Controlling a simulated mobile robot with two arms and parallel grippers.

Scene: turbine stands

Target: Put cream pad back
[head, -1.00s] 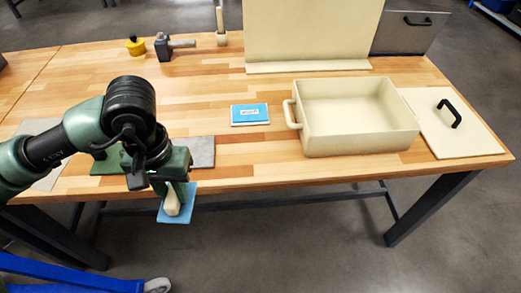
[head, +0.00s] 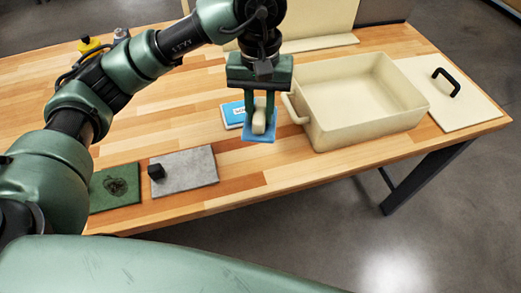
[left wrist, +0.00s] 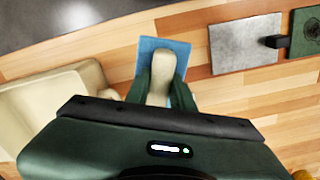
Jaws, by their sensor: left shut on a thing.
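My left gripper (head: 262,108) is shut on the cream handle (head: 259,121) of a flat blue pad (head: 259,137). The pad hangs level below the fingers, over the wooden table just left of the cream box. In the left wrist view the cream handle (left wrist: 160,80) sits between the fingers, with the blue pad (left wrist: 163,45) beyond it. A grey pad (head: 190,166) and a dark green pad (head: 113,188) with a dark round mark lie side by side at the front left of the table. My right gripper is not in view.
An open, empty cream box (head: 366,135) stands right of the gripper. A cream lid (head: 455,105) with a black handle lies beside it. A small blue-and-white card or box (head: 231,115) lies partly behind the gripper. A small black block (head: 156,172) stands on the grey pad's left edge.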

